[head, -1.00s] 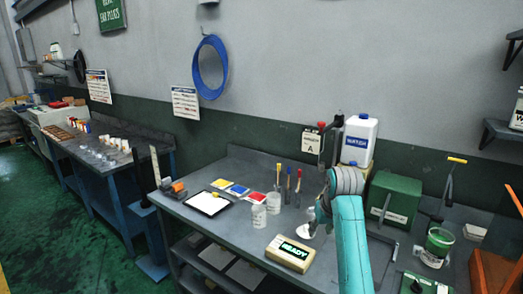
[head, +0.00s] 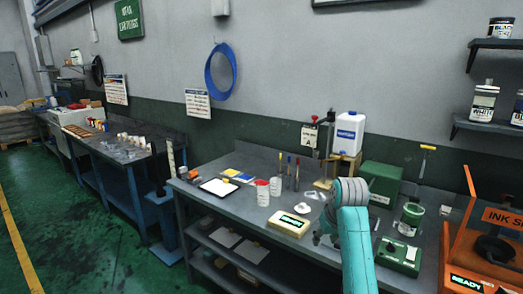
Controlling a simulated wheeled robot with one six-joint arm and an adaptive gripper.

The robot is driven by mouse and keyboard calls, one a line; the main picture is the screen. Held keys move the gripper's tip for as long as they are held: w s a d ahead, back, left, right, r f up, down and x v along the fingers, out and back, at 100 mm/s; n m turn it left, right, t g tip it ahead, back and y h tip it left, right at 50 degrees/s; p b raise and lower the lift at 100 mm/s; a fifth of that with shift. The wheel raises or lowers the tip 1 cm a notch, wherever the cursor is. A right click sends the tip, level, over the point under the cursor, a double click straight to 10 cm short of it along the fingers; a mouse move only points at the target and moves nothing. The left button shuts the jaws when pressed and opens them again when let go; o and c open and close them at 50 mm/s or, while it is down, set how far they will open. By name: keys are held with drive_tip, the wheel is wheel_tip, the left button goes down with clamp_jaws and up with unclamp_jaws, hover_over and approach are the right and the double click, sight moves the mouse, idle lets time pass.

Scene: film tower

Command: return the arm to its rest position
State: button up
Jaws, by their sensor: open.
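My teal arm (head: 355,245) rises from the bottom edge in the head view, right of centre, and bends at a grey joint. My gripper (head: 322,236) shows small and partly hidden at the left side of the arm, in front of the workbench's front edge. It is open, and I see nothing held in it. A small white round piece (head: 303,208) lies behind that box, apart from the gripper.
The grey workbench (head: 215,205) carries two cups (head: 268,189), a white tray (head: 219,187), a white jug (head: 349,134) and a green box (head: 381,181). An orange machine (head: 490,235) stands at right. Shelves (head: 490,128) hang upper right. Green floor (head: 70,215) is open at left.

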drive_tip(key=s+f+t, duration=0.1)
drive_tip(key=s+f, duration=0.3)
drive_tip(key=f, duration=0.6)
drive_tip(key=s+f+t, duration=0.1)
drive_tip(key=s+f, duration=0.4)
drive_tip(key=f, duration=0.5)
drive_tip(key=s+f+m+t, duration=0.1)
drive_tip(key=s+f, duration=0.4)
drive_tip(key=s, duration=0.3)
drive_tip(key=s+f+t, duration=0.2)
drive_tip(key=s+f, duration=0.4)
drive_tip(key=s, duration=0.3)
drive_tip(key=s+r+t, duration=0.1)
drive_tip(key=s+r, duration=0.1)
drive_tip(key=s, duration=0.9)
drive_tip(key=s+r+t, duration=0.2)
drive_tip(key=s, duration=0.9)
drive_tip(key=s+r+t, duration=0.2)
drive_tip(key=s+r, duration=1.2)
drive_tip(key=shift+a+r+m+h, duration=0.3)
drive_tip(key=shift+a, duration=0.05)
